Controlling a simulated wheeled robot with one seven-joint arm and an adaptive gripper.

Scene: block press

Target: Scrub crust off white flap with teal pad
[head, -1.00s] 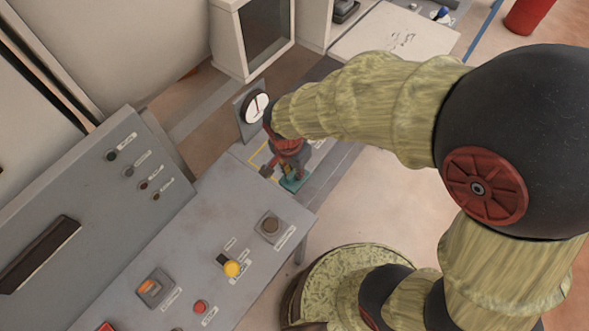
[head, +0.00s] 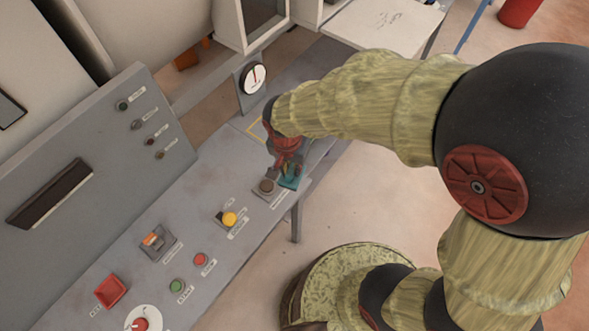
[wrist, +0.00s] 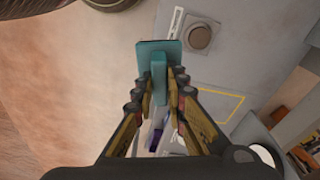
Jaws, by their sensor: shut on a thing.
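The teal pad (head: 290,182) is held in my gripper (head: 284,163) over the console's near edge, beside a grey square button. In the wrist view the fingers (wrist: 158,92) close on the upright grip of the teal pad (wrist: 158,50), with its flat plate beyond them. I cannot tell whether the pad touches the console. The white flap (head: 375,32) lies flat at the upper right of the head view, well away from the gripper. Small dark marks, which look like the crust (head: 386,14), show on it near the top edge.
The grey console (head: 195,235) carries several buttons, a yellow knob (head: 229,219) and a round gauge (head: 253,78). A white cabinet (head: 232,25) stands beside the flap. A red cylinder (head: 518,11) is at the top right. Open floor (head: 400,195) lies right of the console.

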